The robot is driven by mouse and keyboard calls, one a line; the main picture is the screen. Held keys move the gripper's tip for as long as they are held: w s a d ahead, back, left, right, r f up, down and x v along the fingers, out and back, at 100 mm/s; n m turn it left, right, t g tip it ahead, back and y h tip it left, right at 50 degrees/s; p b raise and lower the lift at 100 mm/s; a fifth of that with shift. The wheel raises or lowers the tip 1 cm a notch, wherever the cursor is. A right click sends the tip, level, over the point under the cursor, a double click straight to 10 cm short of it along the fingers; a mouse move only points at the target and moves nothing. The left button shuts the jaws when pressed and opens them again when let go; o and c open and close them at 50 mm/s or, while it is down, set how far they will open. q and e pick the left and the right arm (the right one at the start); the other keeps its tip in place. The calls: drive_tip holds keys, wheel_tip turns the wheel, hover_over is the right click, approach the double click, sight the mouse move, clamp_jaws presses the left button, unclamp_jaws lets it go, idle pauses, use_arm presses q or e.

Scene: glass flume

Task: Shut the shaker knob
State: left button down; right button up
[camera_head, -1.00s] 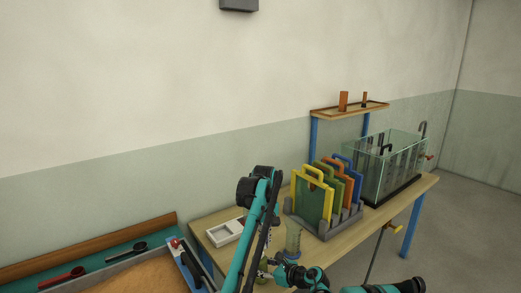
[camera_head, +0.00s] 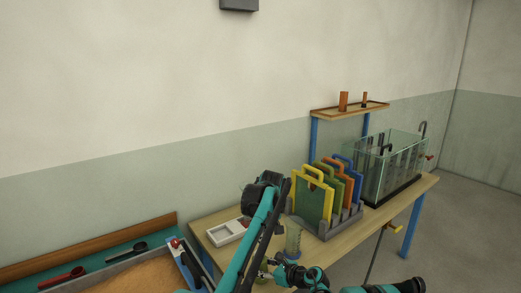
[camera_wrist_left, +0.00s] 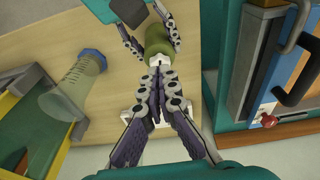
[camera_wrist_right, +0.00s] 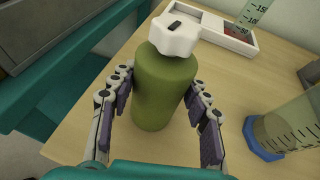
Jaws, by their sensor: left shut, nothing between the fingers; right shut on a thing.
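The shaker is a green bottle (camera_wrist_right: 160,95) with a faceted white knob (camera_wrist_right: 175,35) on top, which bears a small dark mark. My right gripper (camera_wrist_right: 160,88) is shut around the green body in the right wrist view. In the left wrist view the green shaker (camera_wrist_left: 157,38) shows between the right fingers. My left gripper (camera_wrist_left: 158,70) is shut and empty, its tips overlapping the white knob in that view. No left finger shows by the knob in the right wrist view, so they seem apart.
A clear measuring cylinder (camera_wrist_right: 295,125) with a blue foot stands beside the shaker on the wooden table. A white tray (camera_wrist_right: 230,30) lies behind it. A rack of coloured panels (camera_head: 325,195) and the glass flume (camera_head: 395,165) stand further right.

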use_arm(q)
drive_tip(key=shift+s+d+f, duration=0.1)
drive_tip(key=shift+f, duration=1.45)
drive_tip(key=shift+s+d+f, duration=0.1)
drive_tip(key=shift+f, duration=1.4)
drive_tip(key=shift+w+a, duration=0.15)
drive_tip(key=shift+w, duration=0.35)
drive_tip(key=shift+s, duration=0.15)
drive_tip(key=shift+s+d, duration=0.2)
drive_tip(key=shift+d, duration=0.05)
wheel_tip(320, 180, up, 6)
drive_tip(key=shift+a, duration=0.15)
drive_tip(key=shift+w, duration=0.1)
use_arm(e)
drive_tip(key=o, duration=1.4)
drive_tip(key=shift+c, duration=0.2)
